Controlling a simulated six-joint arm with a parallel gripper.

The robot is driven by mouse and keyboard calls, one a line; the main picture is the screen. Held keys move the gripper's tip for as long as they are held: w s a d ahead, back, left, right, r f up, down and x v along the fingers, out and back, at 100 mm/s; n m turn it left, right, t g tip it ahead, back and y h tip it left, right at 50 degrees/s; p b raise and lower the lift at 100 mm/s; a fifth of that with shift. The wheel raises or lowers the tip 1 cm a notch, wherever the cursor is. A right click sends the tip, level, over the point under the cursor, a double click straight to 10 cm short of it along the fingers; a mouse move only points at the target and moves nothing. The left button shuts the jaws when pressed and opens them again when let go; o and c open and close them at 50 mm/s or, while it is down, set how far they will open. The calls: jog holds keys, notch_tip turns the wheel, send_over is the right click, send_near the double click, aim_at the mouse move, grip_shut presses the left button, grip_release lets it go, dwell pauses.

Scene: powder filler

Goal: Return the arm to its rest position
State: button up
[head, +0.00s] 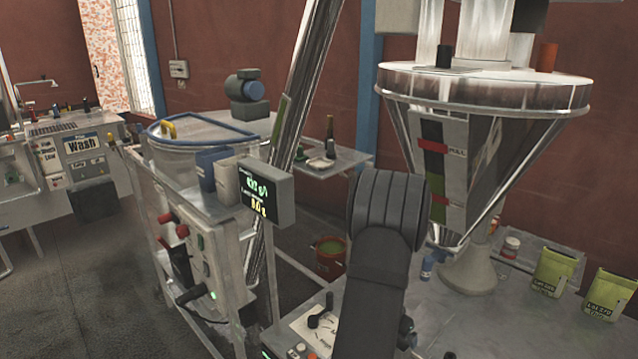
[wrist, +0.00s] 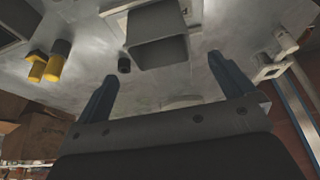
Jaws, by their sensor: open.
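My gripper (wrist: 165,85) shows in the wrist view with its two blue-grey fingers wide apart and nothing between them. Beyond the fingers is a pale metal surface (wrist: 185,75) with a grey square-mouthed part (wrist: 158,50) on it. In the head view my dark arm rises at the lower middle, in front of the filler hopper (head: 480,95). My fingers cannot be made out in the head view.
A metal bench (head: 500,315) with yellow-green pouches (head: 555,272) is at the lower right. A machine cabinet with a display (head: 266,198) stands left of my arm. A red bucket (head: 330,258) is behind. Open floor (head: 75,280) lies at the left.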

jog(key=x, duration=0.9)
jog(key=shift+w+d+f, duration=0.1)
jog(key=shift+f, duration=0.25)
notch_tip(320, 180, up, 5)
jog(key=shift+d+f, duration=0.1)
jog(key=shift+f, duration=0.05)
jog(key=s+d+r, duration=0.7)
jog(key=s, duration=0.2)
jog(key=s+d+f, duration=0.2)
jog(key=s+d, duration=0.8)
jog(key=s, duration=0.1)
jog(key=s+d+f, duration=0.2)
jog(key=s+d, duration=0.8)
jog(key=s, duration=0.2)
jog(key=shift+s+d+f+m, duration=0.3)
jog(key=shift+d+f, duration=0.05)
jog(key=shift+d, duration=0.05)
